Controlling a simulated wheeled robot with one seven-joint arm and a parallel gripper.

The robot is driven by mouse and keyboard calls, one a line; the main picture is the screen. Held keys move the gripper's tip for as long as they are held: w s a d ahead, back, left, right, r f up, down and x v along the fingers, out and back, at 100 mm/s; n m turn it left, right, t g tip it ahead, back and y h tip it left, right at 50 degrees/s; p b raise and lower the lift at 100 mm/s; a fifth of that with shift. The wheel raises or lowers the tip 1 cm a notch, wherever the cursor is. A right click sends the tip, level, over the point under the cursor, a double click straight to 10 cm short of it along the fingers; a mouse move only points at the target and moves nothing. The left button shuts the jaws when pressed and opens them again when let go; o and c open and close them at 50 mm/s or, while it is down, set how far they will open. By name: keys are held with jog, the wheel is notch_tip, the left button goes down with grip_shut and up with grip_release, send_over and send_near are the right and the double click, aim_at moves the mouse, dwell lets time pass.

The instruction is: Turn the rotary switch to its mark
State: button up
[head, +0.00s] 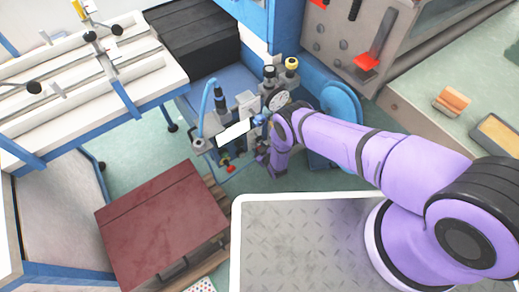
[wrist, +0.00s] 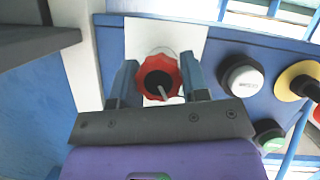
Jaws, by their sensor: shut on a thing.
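The rotary switch (wrist: 158,77) is a red scalloped knob with a black centre and a pale pointer line slanting toward the lower right. It sits on a white plate (wrist: 140,35) on a blue panel. My gripper (wrist: 158,76) has one blue-grey finger on each side of the knob and is shut on it. The switch's mark cannot be made out. In the head view my gripper (head: 257,120) is at the machine's small control area, and the knob itself is not discernible there.
In the wrist view, a white button (wrist: 243,77), a yellow-ringed black knob (wrist: 297,80) and a green button (wrist: 270,135) lie right of the switch. A blue machine surrounds the gripper.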

dwell(0.3)
jog(key=o, duration=0.9)
jog(key=shift+s, duration=0.1)
jog(key=v, duration=1)
jog(key=shift+s+d+r, duration=0.15)
jog(key=shift+s, duration=0.15)
